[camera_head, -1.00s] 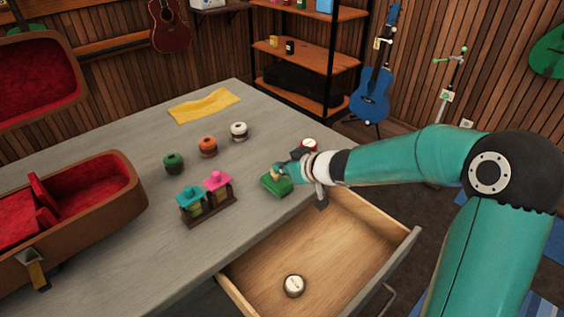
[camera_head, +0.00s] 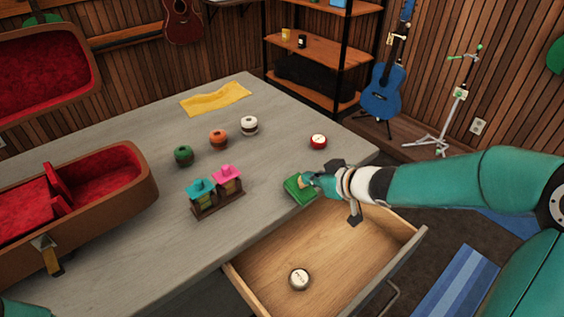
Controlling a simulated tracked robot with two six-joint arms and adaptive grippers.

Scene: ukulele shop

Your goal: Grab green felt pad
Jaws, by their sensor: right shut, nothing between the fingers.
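The green felt pad (camera_head: 296,194) lies on the grey table near its edge, just above the open drawer. My right gripper (camera_head: 307,181) comes in from the right and is at the pad's upper right side, partly covering it. Its fingers are shut with nothing between them; whether they touch the pad I cannot tell. My left gripper is not in view.
An open drawer (camera_head: 265,262) with a round white-topped tin (camera_head: 299,279) juts out below. A red tin (camera_head: 318,142) stands behind my gripper. A rack with teal and pink pieces (camera_head: 218,206), small round jars and an open red-lined case (camera_head: 147,192) are to the left.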

